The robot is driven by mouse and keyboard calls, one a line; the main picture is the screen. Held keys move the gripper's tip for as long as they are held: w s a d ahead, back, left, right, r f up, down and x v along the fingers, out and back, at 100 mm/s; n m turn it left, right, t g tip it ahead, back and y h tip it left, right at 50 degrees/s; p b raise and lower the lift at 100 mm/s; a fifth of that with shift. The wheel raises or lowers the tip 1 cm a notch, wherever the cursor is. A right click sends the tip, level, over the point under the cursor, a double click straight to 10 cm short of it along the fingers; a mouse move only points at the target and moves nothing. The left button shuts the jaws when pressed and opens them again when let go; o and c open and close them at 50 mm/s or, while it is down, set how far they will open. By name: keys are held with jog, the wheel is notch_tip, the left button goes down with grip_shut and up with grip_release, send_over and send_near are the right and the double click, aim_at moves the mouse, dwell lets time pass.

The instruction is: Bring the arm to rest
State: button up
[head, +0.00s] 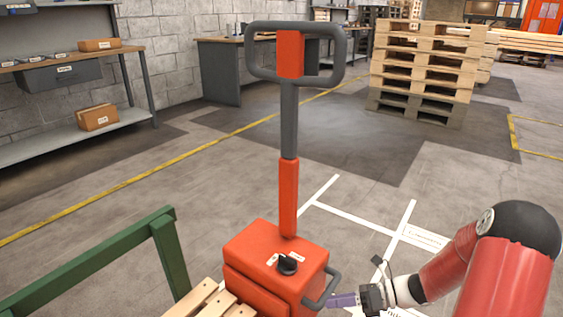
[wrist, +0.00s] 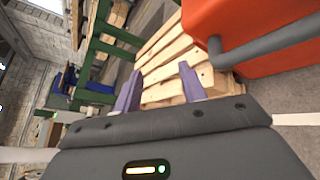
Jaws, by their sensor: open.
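My gripper (head: 338,299) is at the lower right of centre in the head view, at the end of my red arm, which comes in from the right edge. Its purple fingers point left, close beside the grey side handle (head: 323,289) of the red pallet truck (head: 262,262). In the wrist view my gripper (wrist: 159,84) has its two purple fingers spread apart with nothing held between them. The grey handle (wrist: 275,42) passes to the right of the fingers there. I cannot tell whether a finger touches it.
The truck's tall tiller (head: 289,120) rises in the middle. A green rail (head: 100,258) stands at left, and wooden slats (head: 222,303) lie beside the truck; slats (wrist: 172,60) also show beyond my fingers. A pallet stack (head: 420,75) stands far back. Floor behind the truck is clear.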

jog(key=s+r+n+t+h+p, duration=0.2)
jog(key=s+r+n+h, duration=0.5)
jog(key=r+n, duration=0.6)
jog(key=s+r+n+t+h+p, duration=0.2)
jog(key=s+r+n+h+p, duration=0.1)
jog(key=s+r+n+h, duration=0.4)
jog(key=s+d+r+n, duration=0.1)
jog(key=s+r+n, duration=0.2)
jog(key=r+n, duration=0.4)
jog(key=shift+s+r+n+h, duration=0.3)
jog(key=shift+s+n+h, duration=0.1)
jog(key=shift+n, duration=0.1)
